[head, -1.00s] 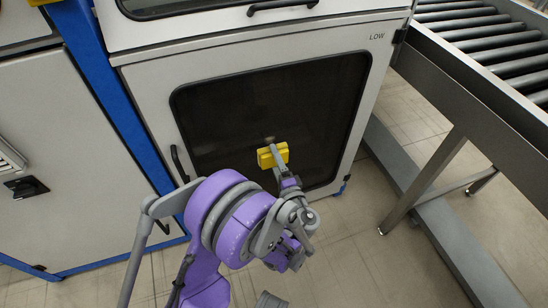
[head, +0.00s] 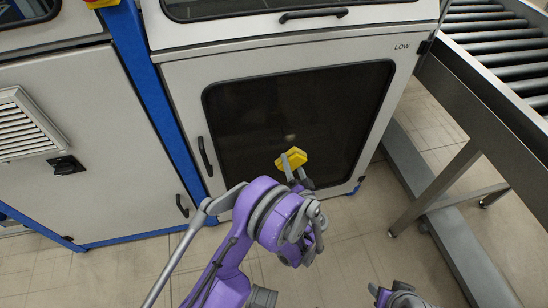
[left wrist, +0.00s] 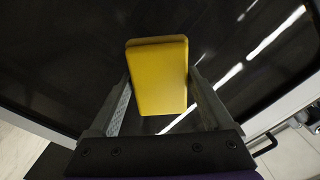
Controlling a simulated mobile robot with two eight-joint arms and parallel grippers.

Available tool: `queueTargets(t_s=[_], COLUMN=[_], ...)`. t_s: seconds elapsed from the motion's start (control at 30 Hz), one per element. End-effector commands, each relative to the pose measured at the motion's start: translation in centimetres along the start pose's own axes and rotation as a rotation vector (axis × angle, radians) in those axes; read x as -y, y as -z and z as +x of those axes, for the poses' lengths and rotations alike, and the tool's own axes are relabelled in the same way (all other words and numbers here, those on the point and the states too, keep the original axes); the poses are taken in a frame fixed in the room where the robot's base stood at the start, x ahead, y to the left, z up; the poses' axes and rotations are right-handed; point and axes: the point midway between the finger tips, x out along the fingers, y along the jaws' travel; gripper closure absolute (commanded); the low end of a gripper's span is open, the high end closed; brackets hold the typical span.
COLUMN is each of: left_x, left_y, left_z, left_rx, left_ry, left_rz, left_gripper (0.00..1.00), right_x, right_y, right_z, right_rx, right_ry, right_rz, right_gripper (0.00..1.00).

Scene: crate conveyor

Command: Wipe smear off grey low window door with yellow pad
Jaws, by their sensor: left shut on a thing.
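The yellow pad (head: 292,158) is held tilted in front of the lower middle of the dark window (head: 250,110). My left gripper (head: 292,164) is shut on the pad. In the left wrist view the pad (left wrist: 158,75) sits between the two fingers (left wrist: 160,95), with dark glass behind it. The window is in the grey low door (head: 300,57), marked LOW at its top right. A small pale spot (head: 290,138), seemingly the smear, shows on the glass just above the pad. I cannot tell whether the pad touches the glass.
A black handle (head: 205,156) is on the door's left edge. A blue frame post (head: 155,95) and a grey cabinet (head: 85,130) stand left. A roller conveyor (head: 500,60) with a steel leg (head: 435,190) stands right. The floor in front is clear.

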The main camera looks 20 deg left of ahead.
Motion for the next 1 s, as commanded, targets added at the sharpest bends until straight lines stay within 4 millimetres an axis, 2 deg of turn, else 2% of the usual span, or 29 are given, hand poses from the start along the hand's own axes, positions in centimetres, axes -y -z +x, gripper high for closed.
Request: queueTargets(t_s=[0.17,0.7,1.0], left_x=[-0.7,-0.6,-0.6], left_y=[0.3,0.2,0.3], left_z=[0.3,5.3,5.8], left_rx=[-0.010,-0.009,-0.009], left_ry=[-0.008,-0.006,-0.007], left_rz=[-0.038,-0.036,-0.035], left_gripper=[0.60,0.60,0.60], right_x=[0.0,0.0,0.0], right_y=[0.1,0.4,0.4], right_z=[-0.4,-1.2,-1.2], right_rx=[-0.001,-0.004,-0.004], right_ry=[0.000,0.000,0.000], right_rz=[0.000,0.000,0.000], right_gripper=[0.46,0.46,0.46])
